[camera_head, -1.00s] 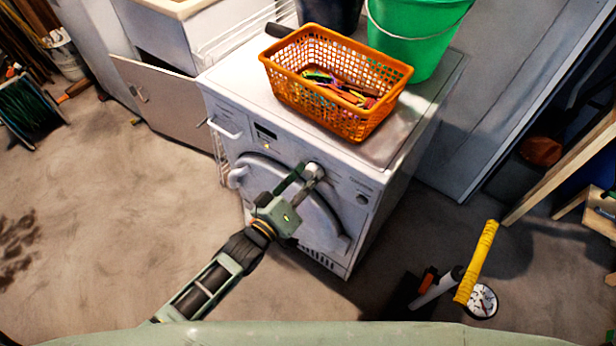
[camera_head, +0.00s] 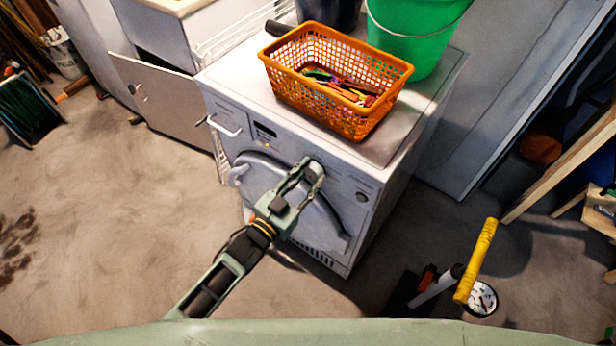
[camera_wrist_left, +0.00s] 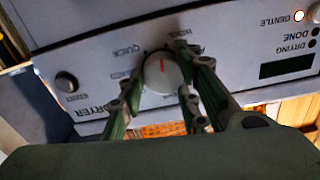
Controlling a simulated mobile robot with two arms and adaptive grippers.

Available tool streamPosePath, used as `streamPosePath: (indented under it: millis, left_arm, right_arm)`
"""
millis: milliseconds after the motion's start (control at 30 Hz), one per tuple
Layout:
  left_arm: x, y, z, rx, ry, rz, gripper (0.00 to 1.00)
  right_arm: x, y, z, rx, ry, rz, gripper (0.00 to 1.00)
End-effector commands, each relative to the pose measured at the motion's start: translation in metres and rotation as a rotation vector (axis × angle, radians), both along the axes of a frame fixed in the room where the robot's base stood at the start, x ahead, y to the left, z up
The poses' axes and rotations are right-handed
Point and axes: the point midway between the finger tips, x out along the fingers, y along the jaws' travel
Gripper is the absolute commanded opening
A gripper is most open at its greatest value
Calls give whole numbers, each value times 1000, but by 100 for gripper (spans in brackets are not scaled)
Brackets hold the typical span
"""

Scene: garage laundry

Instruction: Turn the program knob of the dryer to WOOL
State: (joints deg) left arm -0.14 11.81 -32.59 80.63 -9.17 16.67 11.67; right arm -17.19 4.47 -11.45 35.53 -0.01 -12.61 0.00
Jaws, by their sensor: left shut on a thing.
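The white dryer (camera_head: 300,215) stands in the middle of the head view. In the left wrist view its program knob (camera_wrist_left: 158,74) is round and pale with a red pointer line. The line points up in the picture, between QUICK at upper left and a label at upper right that looks like WOOL. My left gripper (camera_head: 315,170) is at the dryer's front panel, its fingers shut on the knob from both sides; they also show in the wrist view (camera_wrist_left: 160,88). My right gripper is not in view.
An orange basket (camera_head: 335,108) of small coloured items and a green bucket (camera_head: 415,40) stand on the dryer. A smaller dark knob (camera_head: 362,197) sits right on the panel. A yellow-handled tool (camera_head: 477,262) stands at right. The floor at left is mostly clear.

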Motion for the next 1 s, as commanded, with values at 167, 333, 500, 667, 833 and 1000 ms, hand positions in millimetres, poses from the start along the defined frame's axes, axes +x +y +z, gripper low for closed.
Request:
streamPosePath:
  millis: [167, 333, 500, 667, 833, 1000]
  left_arm:
    - [-2, -6, 3, 80, -72, -8, 5]
    - [-3, -6, 2, 137, -112, -10, 5]
    - [-3, -6, 0, 168, -132, -11, 5]
    - [-4, -6, 0, 178, -137, -10, 5]
    - [-4, -6, -1, 180, -136, -10, 5]
    - [-4, -6, -2, 180, -135, -10, 32]
  right_arm:
    - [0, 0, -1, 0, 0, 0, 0]
    - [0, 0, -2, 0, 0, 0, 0]
    - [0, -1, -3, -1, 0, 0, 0]
    - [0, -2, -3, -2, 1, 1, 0]
    - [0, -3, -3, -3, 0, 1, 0]
    - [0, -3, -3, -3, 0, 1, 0]
